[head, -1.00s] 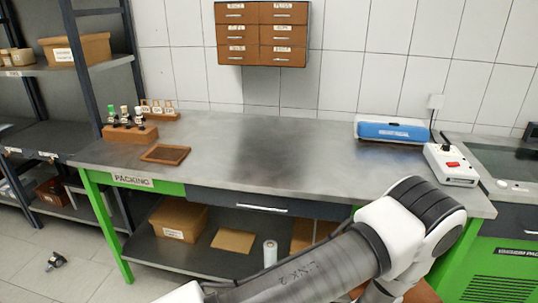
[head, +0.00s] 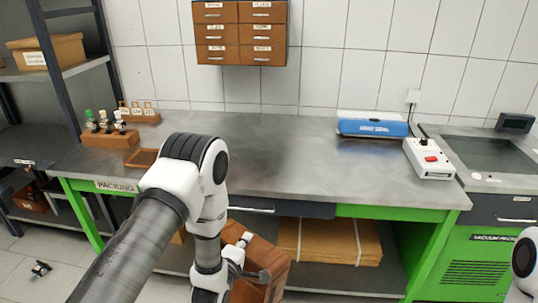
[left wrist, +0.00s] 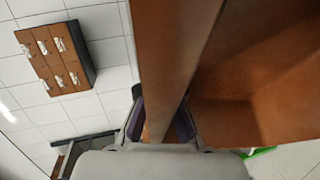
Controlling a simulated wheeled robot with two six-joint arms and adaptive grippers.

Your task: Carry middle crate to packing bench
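The brown crate (head: 262,262) shows in the head view, tilted, in front of the packing bench (head: 290,160) and below its top. My left gripper (head: 250,262) is at the crate's upper edge. In the left wrist view the fingers (left wrist: 161,122) stand on both sides of the crate's wall (left wrist: 172,50) and seem shut on it. The crate's underside and far side are hidden. The bench has a grey metal top, a green frame and a packing label. Part of my right arm shows at the right edge; its gripper is out of view.
A bottle rack (head: 110,137), a small brown tray (head: 143,158), a blue device (head: 372,127) and a white switch box (head: 428,160) stand on the bench. The middle of its top is clear. Flat cardboard (head: 335,240) lies on the lower shelf. Brown drawers (head: 240,32) hang above.

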